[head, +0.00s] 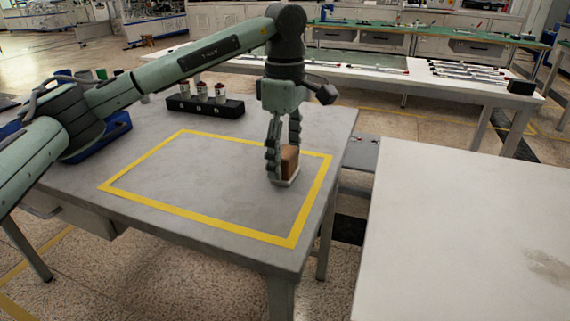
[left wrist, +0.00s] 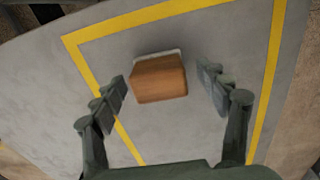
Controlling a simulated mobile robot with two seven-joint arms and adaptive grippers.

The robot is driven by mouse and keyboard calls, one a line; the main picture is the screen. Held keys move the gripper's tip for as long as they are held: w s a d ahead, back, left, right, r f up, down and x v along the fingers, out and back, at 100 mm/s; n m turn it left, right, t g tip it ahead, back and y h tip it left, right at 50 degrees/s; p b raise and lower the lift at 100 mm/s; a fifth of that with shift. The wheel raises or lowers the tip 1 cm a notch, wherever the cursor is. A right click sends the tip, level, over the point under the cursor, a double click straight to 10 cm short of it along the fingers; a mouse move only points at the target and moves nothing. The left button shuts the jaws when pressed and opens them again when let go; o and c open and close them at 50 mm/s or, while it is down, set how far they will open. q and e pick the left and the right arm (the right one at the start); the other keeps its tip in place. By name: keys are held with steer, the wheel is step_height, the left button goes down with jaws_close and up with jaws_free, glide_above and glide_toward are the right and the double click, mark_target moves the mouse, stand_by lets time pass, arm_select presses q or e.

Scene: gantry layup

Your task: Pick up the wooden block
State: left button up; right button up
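The wooden block (head: 290,160) stands on the grey table inside the yellow taped rectangle, near its right side. A thin pale edge, perhaps a small base, shows under the block. My left gripper (head: 281,160) points down at the block, with one finger partly in front of it in the head view. In the left wrist view the block (left wrist: 158,80) lies between the lines of the spread fingers (left wrist: 164,84), with a gap on each side. The left gripper is open and holds nothing. My right gripper is not in view.
A black holder (head: 205,106) with several small cylinders stands at the back, and a blue bin (head: 100,137) at the left. A white table (head: 470,240) stands to the right across a gap.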

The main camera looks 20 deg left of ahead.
arm_select(q)
steer(key=shift+w, duration=0.1)
steer(key=c, duration=1.3)
steer(key=shift+r, duration=0.15)
